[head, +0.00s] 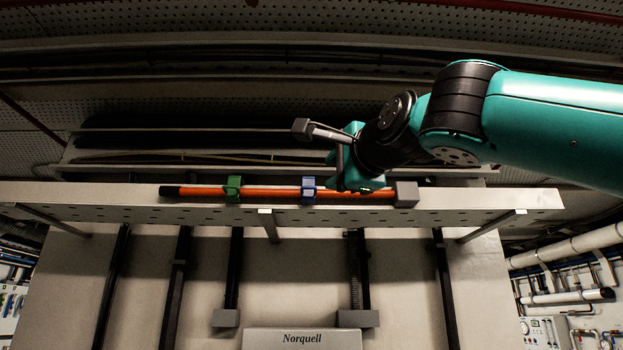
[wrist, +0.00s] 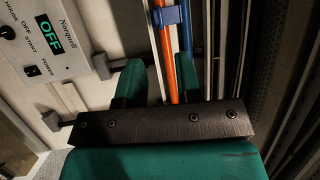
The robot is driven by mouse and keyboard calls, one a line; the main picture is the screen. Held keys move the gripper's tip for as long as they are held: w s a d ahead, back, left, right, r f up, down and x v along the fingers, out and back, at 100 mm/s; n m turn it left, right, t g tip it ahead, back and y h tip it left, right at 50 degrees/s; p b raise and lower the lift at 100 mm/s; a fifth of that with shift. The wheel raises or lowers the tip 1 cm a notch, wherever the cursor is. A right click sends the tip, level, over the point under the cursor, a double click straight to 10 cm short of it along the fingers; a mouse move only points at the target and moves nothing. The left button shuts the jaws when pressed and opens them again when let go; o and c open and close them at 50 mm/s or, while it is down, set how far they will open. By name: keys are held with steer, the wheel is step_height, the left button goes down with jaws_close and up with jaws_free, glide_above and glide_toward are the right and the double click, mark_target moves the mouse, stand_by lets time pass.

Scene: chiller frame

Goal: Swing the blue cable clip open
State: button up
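The blue cable clip (head: 308,190) sits around the orange cable (head: 270,192) on the pale beam, near the middle of the cable. It looks closed over the cable, but it is too small to be sure. It also shows at the top of the wrist view (wrist: 168,15). My gripper (head: 343,180) is just right of the blue clip, close to the cable and apart from the clip. In the wrist view its teal fingers (wrist: 143,82) lie beside the orange cable, below the clip. Nothing shows held, and the finger gap is hard to read.
A green clip (head: 232,188) sits on the cable further left. A grey block (head: 405,195) is at the cable's right end. The pale beam (head: 120,205) runs across the frame. A Norquell control box (head: 302,339) stands below. The beam's left end is clear.

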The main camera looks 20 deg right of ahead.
mark_target(311, 188)
steer(key=w+p, duration=0.1)
steer(key=w, duration=0.2)
steer(key=w+r+p, duration=0.1)
steer(key=w, duration=0.2)
steer(key=w+p, duration=0.2)
steer(key=w, duration=0.1)
steer(key=shift+w+a+r, duration=0.35)
steer(key=shift+a, duration=0.05)
steer(key=shift+w, duration=0.5)
steer(key=shift+f, duration=0.1)
jaws_close()
